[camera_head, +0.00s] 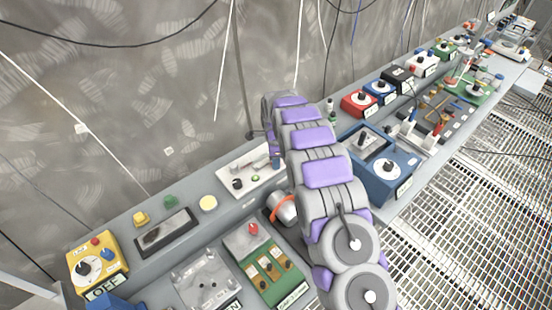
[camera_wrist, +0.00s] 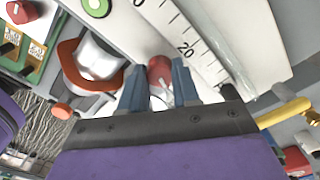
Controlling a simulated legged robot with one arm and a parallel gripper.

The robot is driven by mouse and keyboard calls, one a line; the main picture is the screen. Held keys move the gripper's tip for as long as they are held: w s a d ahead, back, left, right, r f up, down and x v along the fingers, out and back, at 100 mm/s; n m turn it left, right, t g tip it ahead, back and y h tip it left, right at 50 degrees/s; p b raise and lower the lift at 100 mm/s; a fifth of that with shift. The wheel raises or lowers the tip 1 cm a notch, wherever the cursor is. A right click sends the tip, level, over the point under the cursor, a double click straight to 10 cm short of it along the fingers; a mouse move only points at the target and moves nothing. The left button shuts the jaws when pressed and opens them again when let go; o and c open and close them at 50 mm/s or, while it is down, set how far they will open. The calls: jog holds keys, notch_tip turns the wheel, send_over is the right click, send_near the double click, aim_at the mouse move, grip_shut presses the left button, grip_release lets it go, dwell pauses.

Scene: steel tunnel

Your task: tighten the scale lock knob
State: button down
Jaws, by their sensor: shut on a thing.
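A ruler-like white scale (camera_wrist: 188,42) with black ticks and the number 20 runs diagonally across the wrist view. Beside it stands a small red knob (camera_wrist: 160,70), which appears to be the scale lock knob. My gripper (camera_wrist: 158,88) has its two blue fingers on either side of this knob, shut on it. The fingers hide part of the knob's sides. In the head view my arm hides the knob, and a white panel (camera_head: 262,182) shows beside the arm.
An orange-ringed grey part (camera_wrist: 88,70) lies close left of the fingers; it also shows in the head view (camera_head: 284,205). A yellow handle (camera_wrist: 285,112) is at the right. A blue box (camera_head: 388,168) and green panel (camera_head: 268,268) flank my arm. Grated floor lies right.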

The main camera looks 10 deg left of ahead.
jog(key=shift+w+a+r+m, duration=0.1)
jog(key=shift+a+m, duration=0.05)
jog(key=shift+m, duration=0.55)
jog(key=c, duration=1.2)
grip_release()
jog(key=shift+c, duration=0.2)
jog(key=o, duration=0.4)
jog(key=shift+a, duration=0.15)
jog(key=shift+d+r, duration=0.2)
jog(key=r, duration=0.5)
jog(key=r+p, duration=0.1)
jog(key=r, duration=1)
jog(key=shift+a+r, duration=0.25)
jog(key=shift+r, duration=0.1)
